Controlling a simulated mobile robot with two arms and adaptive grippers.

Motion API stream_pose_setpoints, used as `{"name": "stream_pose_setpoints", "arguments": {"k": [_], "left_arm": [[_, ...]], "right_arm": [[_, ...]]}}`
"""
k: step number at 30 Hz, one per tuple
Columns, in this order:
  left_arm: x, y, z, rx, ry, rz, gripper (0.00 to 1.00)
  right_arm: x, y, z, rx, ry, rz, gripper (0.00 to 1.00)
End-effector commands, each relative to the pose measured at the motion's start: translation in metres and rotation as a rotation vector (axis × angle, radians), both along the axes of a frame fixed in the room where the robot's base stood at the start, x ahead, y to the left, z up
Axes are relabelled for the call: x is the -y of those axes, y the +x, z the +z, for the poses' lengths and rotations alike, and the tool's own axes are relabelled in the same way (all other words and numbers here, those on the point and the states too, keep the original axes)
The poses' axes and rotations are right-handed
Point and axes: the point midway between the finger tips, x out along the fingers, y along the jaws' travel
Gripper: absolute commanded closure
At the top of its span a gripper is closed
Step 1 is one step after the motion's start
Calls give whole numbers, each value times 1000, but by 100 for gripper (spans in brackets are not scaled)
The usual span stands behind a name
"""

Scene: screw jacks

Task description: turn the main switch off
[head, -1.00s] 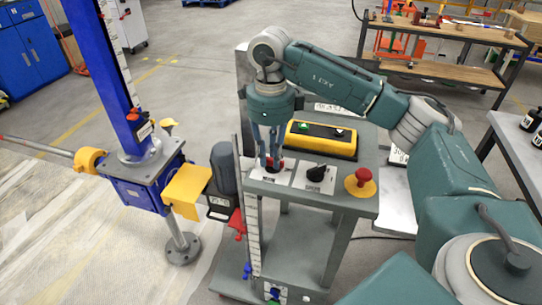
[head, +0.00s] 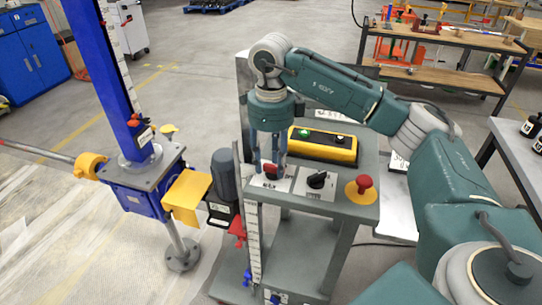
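The control stand carries a red switch knob (head: 271,171) on a white plate, most likely the main switch. My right gripper (head: 268,168) points straight down over this knob. Its two fingers are spread, one on each side of the knob, with a gap between them. Whether a fingertip touches the knob is too small to tell. A black selector knob (head: 317,180) sits on its own white plate just to the right. My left gripper is not in view.
A red mushroom button (head: 363,182) on a yellow base stands at the right of the panel. A yellow control box (head: 323,145) with a green button lies behind the knobs. A blue screw jack (head: 140,190) with a grey motor (head: 224,174) stands close on the left.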

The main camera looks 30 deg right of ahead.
Motion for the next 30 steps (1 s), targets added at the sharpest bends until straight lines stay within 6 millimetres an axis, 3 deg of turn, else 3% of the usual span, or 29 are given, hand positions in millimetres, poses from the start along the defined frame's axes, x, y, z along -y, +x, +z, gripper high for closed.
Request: {"name": "stream_pose_setpoints", "arguments": {"k": [5, 12, 18, 24, 30], "left_arm": [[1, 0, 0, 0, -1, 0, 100], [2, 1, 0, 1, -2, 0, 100], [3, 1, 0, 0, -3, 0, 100], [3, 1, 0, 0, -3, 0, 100], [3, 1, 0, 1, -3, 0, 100]], "right_arm": [[-1, 1, 19, 4, 2, 0, 62], [0, 2, 74, 8, 0, -1, 62], [0, 1, 103, 6, -1, -1, 62], [0, 1, 118, 3, 0, -1, 62], [0, 0, 120, 1, 1, -1, 62]]}}
